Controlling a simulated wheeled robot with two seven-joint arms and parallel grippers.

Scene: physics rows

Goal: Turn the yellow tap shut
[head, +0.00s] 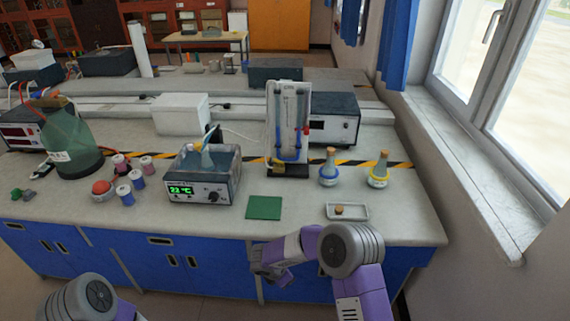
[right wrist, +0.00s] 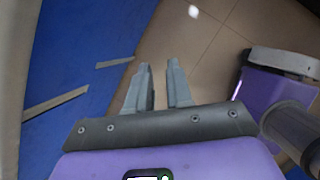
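The bench top carries a bath with a green display (head: 203,178), a green square mat (head: 264,208), a white tray (head: 335,213) with a cork, several spools and a large green bottle (head: 66,142). The bench's front right edge is bare. A window sill stands at right.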

